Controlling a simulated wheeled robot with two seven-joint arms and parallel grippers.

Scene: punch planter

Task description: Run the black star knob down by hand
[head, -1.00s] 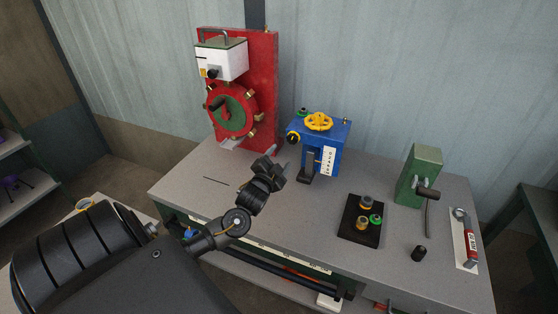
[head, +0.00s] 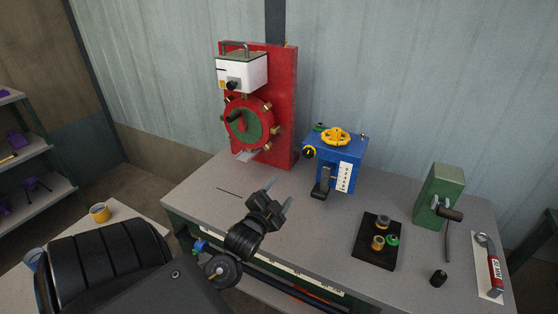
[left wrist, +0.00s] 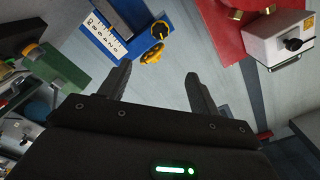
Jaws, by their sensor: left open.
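A black knob (head: 232,85) sits on the front of the white box (head: 242,70) at the top of the red upright machine; it also shows in the left wrist view (left wrist: 293,44) at the upper right. I cannot make out a star shape on it. My left gripper (head: 278,194) is open and empty above the bench, in front of the red machine and apart from both knobs. Its two fingers (left wrist: 157,75) show spread in the left wrist view. My right gripper is not in view.
The blue machine (head: 338,165) with a yellow handwheel (head: 335,136) stands right of the red machine (head: 284,110). A black tray (head: 369,257), a green block (head: 435,195) with a lever and a red-handled tool (head: 494,270) are farther right. The bench (head: 205,190) is bare at front left.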

